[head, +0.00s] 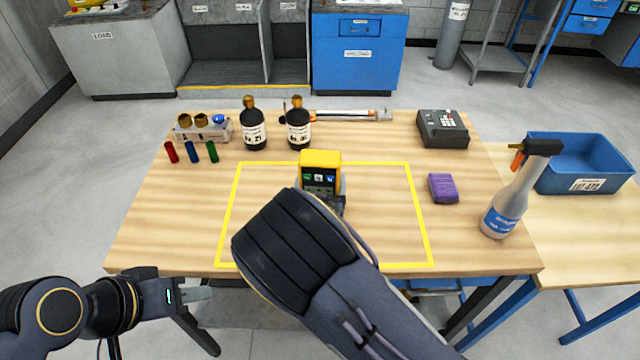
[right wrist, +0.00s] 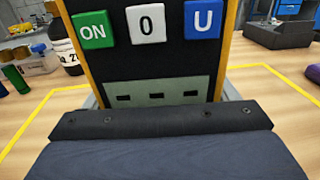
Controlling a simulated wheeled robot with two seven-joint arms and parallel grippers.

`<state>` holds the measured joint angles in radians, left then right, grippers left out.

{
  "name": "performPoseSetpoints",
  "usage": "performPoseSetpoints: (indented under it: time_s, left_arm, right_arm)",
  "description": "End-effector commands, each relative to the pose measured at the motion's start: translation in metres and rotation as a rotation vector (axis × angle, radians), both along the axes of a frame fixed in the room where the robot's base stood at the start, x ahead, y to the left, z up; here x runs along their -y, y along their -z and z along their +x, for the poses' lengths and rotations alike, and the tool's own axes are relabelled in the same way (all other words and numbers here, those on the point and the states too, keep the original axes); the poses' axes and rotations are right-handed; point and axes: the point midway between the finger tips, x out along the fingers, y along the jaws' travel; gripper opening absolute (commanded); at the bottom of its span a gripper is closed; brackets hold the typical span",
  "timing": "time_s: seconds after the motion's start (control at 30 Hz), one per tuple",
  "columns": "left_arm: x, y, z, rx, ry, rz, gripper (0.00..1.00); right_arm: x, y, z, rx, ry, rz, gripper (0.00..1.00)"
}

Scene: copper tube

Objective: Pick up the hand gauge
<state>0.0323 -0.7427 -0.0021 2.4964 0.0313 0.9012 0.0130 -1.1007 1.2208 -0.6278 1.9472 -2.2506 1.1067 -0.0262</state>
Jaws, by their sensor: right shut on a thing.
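The hand gauge (head: 320,172) has a yellow top and side edges and a dark face. It stands upright inside the yellow outline in the head view. In the right wrist view the gauge (right wrist: 150,70) fills the middle, with green "ON", white "0" and blue "U" buttons and a grey display strip. My right gripper (right wrist: 160,122) is shut on the gauge's lower part; my own arm hides most of the grip in the head view. I cannot tell whether the gauge touches the table. My left gripper (head: 197,293) is away from it, near the table's front left; its jaw gap is unclear.
The wooden table (head: 180,225) holds two dark bottles (head: 254,130) behind the gauge and coloured tubes (head: 192,152) at the back left. A purple sponge (head: 443,188), spray bottle (head: 510,200) and dark keypad device (head: 442,128) are on the right. A blue bin (head: 580,165) stands beyond.

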Motion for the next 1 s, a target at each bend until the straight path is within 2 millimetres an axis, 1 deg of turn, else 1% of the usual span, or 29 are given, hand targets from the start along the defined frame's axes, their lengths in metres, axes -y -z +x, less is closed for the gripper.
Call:
performPoseSetpoints:
  time_s: [0.23,0.37,0.47,0.57,0.8,0.9,1.0]
  left_arm:
    - [0.0,0.0,0.0,0.0,0.0,0.0,0.36]
    - [0.0,0.001,0.0,0.0,0.0,0.0,0.36]
    - [0.0,0.003,0.0,0.0,0.0,0.0,0.36]
    - [0.0,0.005,0.0,0.0,0.0,0.0,0.36]
    - [0.0,0.003,0.0,0.0,0.0,0.0,0.36]
    - [0.0,0.005,0.0,0.0,0.0,0.0,0.36]
    - [0.0,0.005,0.0,0.0,0.0,0.0,0.36]
  right_arm:
    - [0.0,-0.002,0.0,0.003,0.0,0.002,0.43]
    - [0.0,-0.008,0.0,0.004,0.0,0.003,0.43]
    - [0.0,-0.018,0.0,0.006,0.0,0.005,0.43]
    - [-0.001,-0.038,-0.001,0.007,-0.001,0.007,0.43]
    - [-0.002,-0.094,-0.051,0.005,-0.003,0.009,0.43]
    - [-0.003,-0.103,-0.077,0.002,-0.006,0.005,0.43]
    - [-0.004,-0.114,-0.099,0.003,-0.005,0.005,0.43]
